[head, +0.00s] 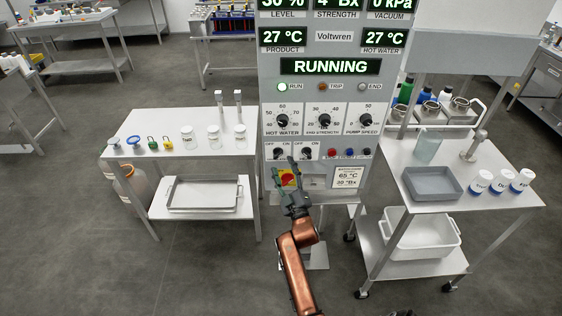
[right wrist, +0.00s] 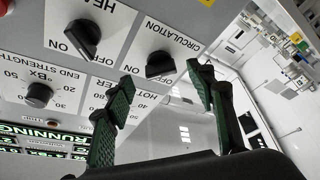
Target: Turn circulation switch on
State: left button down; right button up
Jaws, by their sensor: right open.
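The circulation switch (right wrist: 160,64) is a black rotary knob on a white plate marked OFF and ON, upside down in the right wrist view. In the head view it is the left one (head: 277,153) of two small switches low on the panel. I cannot tell clearly which mark its pointer faces. My right gripper (head: 285,168) is open and empty, just below the switches in the head view. In the right wrist view its green-padded fingertips (right wrist: 163,80) are spread either side of the knob's lower part; contact is not clear. My left gripper is not in view.
The heat switch (right wrist: 83,38) sits beside the circulation switch. A red-and-yellow knob (head: 287,178) is lower on the panel, partly behind my gripper. The display (head: 330,67) reads RUNNING. A table (head: 155,150) and a trolley (head: 450,205) flank the panel.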

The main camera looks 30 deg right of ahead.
jog(key=shift+v, duration=1.55)
jog(key=shift+f, duration=0.1)
jog(key=s+a+f+g+y, duration=0.1)
jog(key=a+f+g+y, duration=0.15)
jog(key=f, duration=1.15)
jog(key=s+a+f+g+y, duration=0.1)
jog(key=a+f+g, duration=0.15)
jog(key=f, duration=1.05)
jog(key=s+a+f+m+g, duration=0.1)
jog(key=s+a+f+g, duration=0.1)
jog(key=s+f, duration=0.65)
jog(key=s+a+f+m+g, duration=0.1)
jog(key=s+f+g, duration=0.15)
jog(key=f, duration=1.05)
jog(key=s+a+f+m+g+y, duration=0.1)
jog(key=s+f+g, duration=0.1)
jog(key=s+f, duration=0.7)
jog(key=s+a+f+g+y, duration=0.1)
jog(key=s+f+g, duration=0.2)
jog(key=s+f, duration=0.55)
jog(key=s+f+m+g, duration=0.1)
jog(key=s+f+g, duration=0.1)
jog(key=s, duration=1.4)
jog(key=s+d+f+g, duration=0.1)
jog(key=s+f+g, duration=0.2)
jog(key=s, duration=1.2)
jog(key=shift+s+f+m, duration=0.4)
jog(key=shift+f, duration=0.3)
jog(key=shift+d, duration=0.15)
